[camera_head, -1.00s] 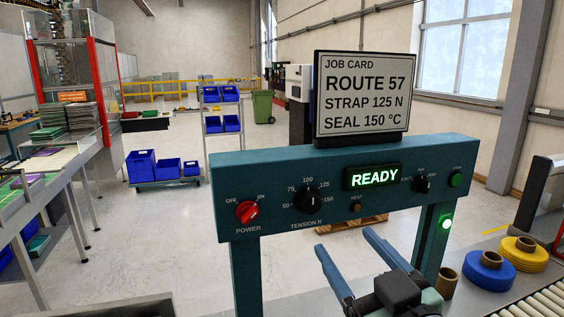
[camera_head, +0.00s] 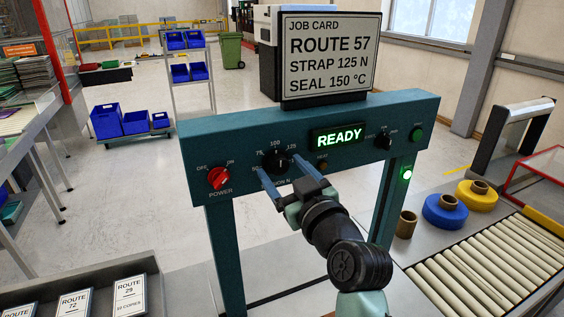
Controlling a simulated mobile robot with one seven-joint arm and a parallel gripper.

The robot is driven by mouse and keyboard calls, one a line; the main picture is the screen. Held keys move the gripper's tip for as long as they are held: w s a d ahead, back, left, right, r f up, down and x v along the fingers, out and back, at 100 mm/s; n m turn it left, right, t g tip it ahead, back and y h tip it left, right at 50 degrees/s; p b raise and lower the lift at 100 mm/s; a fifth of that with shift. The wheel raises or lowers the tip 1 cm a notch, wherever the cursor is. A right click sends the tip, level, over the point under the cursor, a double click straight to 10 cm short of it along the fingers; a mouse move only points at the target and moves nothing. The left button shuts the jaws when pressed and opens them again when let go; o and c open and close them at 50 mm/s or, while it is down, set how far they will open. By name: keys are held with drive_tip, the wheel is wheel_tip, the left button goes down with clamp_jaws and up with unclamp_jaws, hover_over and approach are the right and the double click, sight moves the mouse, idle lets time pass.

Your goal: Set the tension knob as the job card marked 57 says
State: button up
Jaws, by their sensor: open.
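The job card (camera_head: 331,55) stands on top of the teal panel and reads ROUTE 57, STRAP 125 N, SEAL 150 °C. The black tension knob (camera_head: 277,161) is on the panel front, right of the red power knob (camera_head: 219,179). Its marks 75, 100 and 125 show above it; the lower marks and part of the TENSION N label are hidden by my fingers. The knob's pointer is too small to read. My gripper (camera_head: 280,168) is open, with its blue fingers on either side of the tension knob. I cannot tell whether they touch it.
The panel (camera_head: 240,134) also bears a lit READY display (camera_head: 337,136), a second black knob (camera_head: 384,139) and a green button (camera_head: 416,134). A roller conveyor (camera_head: 480,255) and tape rolls (camera_head: 446,211) lie right. A tray with route cards (camera_head: 129,296) lies lower left.

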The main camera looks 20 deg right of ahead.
drive_tip(key=shift+w, duration=0.45)
drive_tip(key=c, duration=1)
drive_tip(key=shift+c, duration=0.2)
drive_tip(key=shift+m, duration=0.4)
drive_tip(key=m, duration=0.3)
drive_tip(key=shift+m, duration=0.4)
drive_tip(key=m+p, duration=0.1)
drive_tip(key=m, duration=0.4)
